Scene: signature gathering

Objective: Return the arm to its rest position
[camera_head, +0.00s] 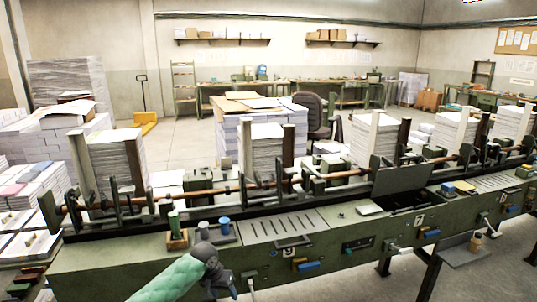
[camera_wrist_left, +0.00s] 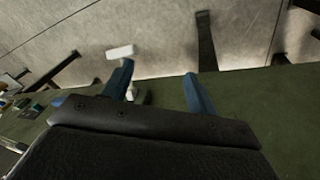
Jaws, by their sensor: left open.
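My left arm, in a light green sleeve, comes in from the bottom of the head view. Its dark left gripper (camera_head: 222,284) is low in front of the green gathering machine (camera_head: 110,266). In the left wrist view the two blue fingers of the left gripper (camera_wrist_left: 158,88) stand apart with nothing between their tips. A white handle-like part (camera_wrist_left: 121,52) shows beyond the left finger, apart from it as far as I can tell. My right arm and gripper are not in view.
The machine's front panel has levers and blue handles, such as one blue handle (camera_head: 308,266) right of my gripper. Paper stacks (camera_head: 118,160) stand behind. Bare floor (camera_wrist_left: 260,30) shows past the machine.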

